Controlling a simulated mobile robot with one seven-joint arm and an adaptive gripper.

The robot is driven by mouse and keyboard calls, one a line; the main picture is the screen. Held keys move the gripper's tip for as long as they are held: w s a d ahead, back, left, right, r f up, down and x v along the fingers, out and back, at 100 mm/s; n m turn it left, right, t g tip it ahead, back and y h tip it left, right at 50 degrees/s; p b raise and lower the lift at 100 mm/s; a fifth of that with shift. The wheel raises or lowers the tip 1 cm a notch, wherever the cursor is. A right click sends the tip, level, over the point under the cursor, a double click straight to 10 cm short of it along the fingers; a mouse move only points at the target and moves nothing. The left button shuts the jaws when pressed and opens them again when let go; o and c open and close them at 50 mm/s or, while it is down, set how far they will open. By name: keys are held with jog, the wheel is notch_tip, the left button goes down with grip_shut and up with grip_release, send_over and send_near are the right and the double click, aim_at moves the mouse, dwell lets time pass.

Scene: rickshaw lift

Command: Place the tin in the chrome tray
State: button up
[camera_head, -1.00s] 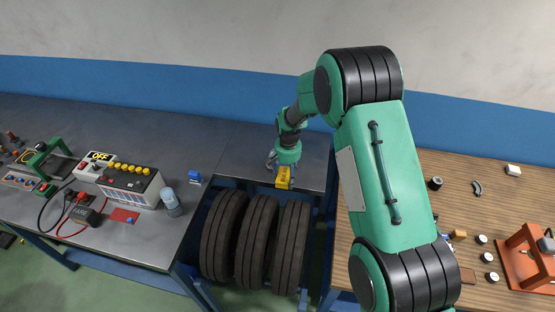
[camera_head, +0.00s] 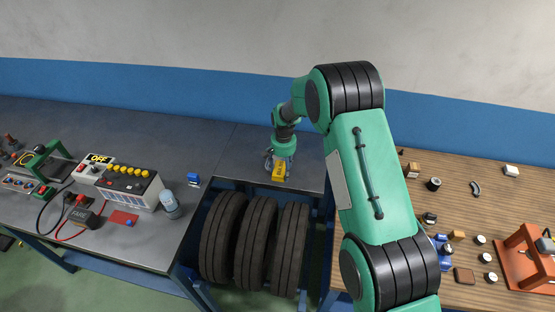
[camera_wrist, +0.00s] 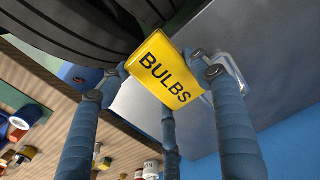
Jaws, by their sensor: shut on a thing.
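My gripper (camera_head: 278,166) is shut on a yellow tin (camera_head: 279,173) above the metal bench, near its front edge behind the tyres. In the wrist view, the fingers of my gripper (camera_wrist: 160,80) close around the yellow tin (camera_wrist: 165,72), which is marked BULBS and appears tilted. A shiny bent metal rim (camera_wrist: 229,66) shows behind the right finger; it looks like part of the chrome tray, but most of it is hidden. I cannot tell whether the tin touches it or the bench.
Several black tyres (camera_head: 258,242) stand in a blue rack in front of the bench. The wooden table (camera_head: 480,215) at the right holds small parts. Bare bench lies left of my gripper.

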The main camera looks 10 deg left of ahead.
jog(key=w+a, duration=0.1)
jog(key=w, duration=0.2)
jog(key=w+a, duration=0.2)
jog(key=w, duration=0.1)
jog(key=w+a+f, duration=0.1)
jog(key=w, duration=0.2)
jog(key=shift+w+a+p, duration=0.2)
jog(key=shift+w+p, duration=0.1)
jog(key=shift+w, duration=0.05)
jog(key=shift+f, duration=1.75)
jog(key=shift+f, duration=0.3)
jog(key=o, duration=1.2)
jog(key=shift+r, duration=0.1)
notch_tip(320, 180, up, 12)
jog(key=shift+r, duration=0.2)
